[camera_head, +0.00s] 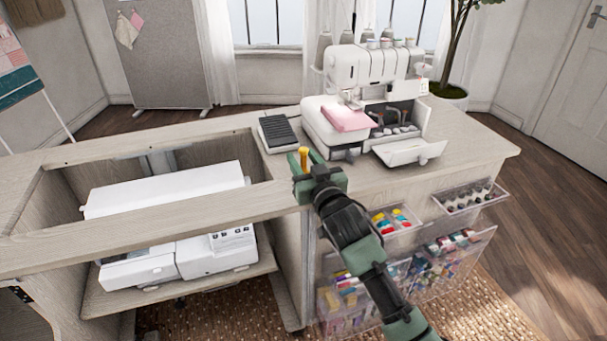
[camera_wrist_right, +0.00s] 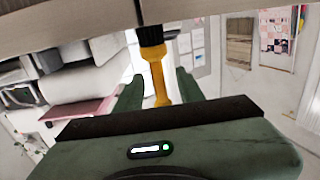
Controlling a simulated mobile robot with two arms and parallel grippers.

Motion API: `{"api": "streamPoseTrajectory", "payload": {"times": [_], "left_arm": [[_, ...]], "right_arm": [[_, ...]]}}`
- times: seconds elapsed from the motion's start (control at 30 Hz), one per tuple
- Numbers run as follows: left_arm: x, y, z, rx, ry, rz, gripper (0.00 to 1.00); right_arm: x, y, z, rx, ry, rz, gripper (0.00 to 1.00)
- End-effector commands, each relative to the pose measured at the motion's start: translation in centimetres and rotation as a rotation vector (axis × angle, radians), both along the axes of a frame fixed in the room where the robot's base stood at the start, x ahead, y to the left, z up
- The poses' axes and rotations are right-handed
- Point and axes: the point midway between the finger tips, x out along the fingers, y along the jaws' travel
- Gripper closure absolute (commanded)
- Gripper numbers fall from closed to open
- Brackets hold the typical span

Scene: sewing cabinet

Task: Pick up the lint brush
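The lint brush has a yellow handle and a black head. In the head view its yellow handle (camera_head: 304,154) shows at the cabinet top's front part, between the fingers of my right gripper (camera_head: 308,163). In the right wrist view the handle (camera_wrist_right: 158,80) lies between the two green fingers of the right gripper (camera_wrist_right: 160,88), with a visible gap on each side. The gripper is open around it. The black head (camera_wrist_right: 151,35) meets the wooden surface at the top of that view. My left gripper is not in view.
A serger (camera_head: 352,70) with a pink cloth (camera_head: 346,118) and an open front flap stands to the right. A black pedal (camera_head: 279,133) lies just behind the gripper. A white sewing machine (camera_head: 165,190) sits in the cabinet's opening at left. Clear drawers (camera_head: 470,196) stick out at right.

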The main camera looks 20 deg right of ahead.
Motion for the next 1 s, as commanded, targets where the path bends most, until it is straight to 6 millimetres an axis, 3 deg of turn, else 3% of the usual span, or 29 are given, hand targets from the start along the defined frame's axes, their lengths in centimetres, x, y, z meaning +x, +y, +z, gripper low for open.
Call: {"api": "streamPoseTrajectory", "payload": {"times": [0.07, 0.17, 0.2, 0.67, 1.0], "left_arm": [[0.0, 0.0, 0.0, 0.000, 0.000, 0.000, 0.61], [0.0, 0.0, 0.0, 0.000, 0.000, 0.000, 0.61], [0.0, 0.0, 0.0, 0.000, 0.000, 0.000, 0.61], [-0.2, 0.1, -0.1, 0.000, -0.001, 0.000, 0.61], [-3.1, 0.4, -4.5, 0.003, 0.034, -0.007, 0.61]], "right_arm": [[0.0, 0.0, 0.0, 0.000, 0.000, 0.000, 0.67], [0.0, 0.0, 0.0, 0.000, 0.000, 0.000, 0.95], [0.0, 0.0, 0.0, 0.000, 0.000, 0.000, 1.00], [0.0, 0.0, 1.0, 0.000, -0.002, 0.000, 1.00], [0.0, 0.0, 7.4, 0.000, -0.005, 0.000, 1.00]]}}
